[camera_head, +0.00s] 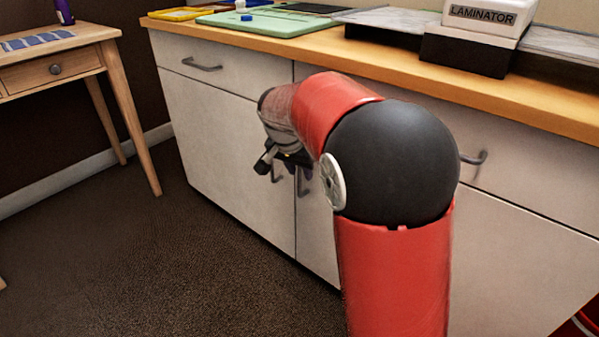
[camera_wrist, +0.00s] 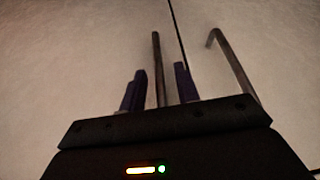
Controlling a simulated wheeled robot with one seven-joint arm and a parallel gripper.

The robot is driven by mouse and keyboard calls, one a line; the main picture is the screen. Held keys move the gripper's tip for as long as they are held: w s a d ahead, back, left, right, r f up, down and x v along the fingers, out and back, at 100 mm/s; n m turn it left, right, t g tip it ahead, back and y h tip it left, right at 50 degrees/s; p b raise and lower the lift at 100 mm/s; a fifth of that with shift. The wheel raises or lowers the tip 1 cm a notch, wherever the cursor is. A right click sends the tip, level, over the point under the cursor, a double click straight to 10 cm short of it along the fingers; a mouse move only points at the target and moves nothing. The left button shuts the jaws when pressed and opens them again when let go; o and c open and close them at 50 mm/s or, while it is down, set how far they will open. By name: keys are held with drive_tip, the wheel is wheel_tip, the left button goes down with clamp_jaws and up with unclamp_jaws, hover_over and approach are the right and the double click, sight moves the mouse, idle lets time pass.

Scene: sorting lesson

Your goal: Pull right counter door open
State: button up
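The right counter door (camera_head: 318,235) is pale and flush with the cabinet front, right of the seam. Its dark upright bar handle (camera_head: 304,183) stands near that seam and also shows in the wrist view (camera_wrist: 232,62). The left door (camera_head: 225,150) is also shut. My gripper (camera_head: 270,162) is in front of the doors near the seam, partly hidden by my arm. In the wrist view its two purple fingers (camera_wrist: 160,76) are apart. The left door's bar handle (camera_wrist: 156,50) appears between them, left of the seam; contact cannot be told. The right handle is outside the fingers, to their right.
Drawers with bar handles (camera_head: 202,66) sit above the doors. The wooden countertop (camera_head: 245,40) holds a green board (camera_head: 270,24) and a laminator box (camera_head: 490,14). A small wooden table (camera_head: 88,36) stands at the left. The carpet (camera_head: 150,260) before the left door is clear.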

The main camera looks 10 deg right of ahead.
drive_tip(key=shift+w+f, duration=0.1)
drive_tip(key=shift+f, duration=0.1)
drive_tip(key=shift+c, duration=0.2)
clamp_jaws()
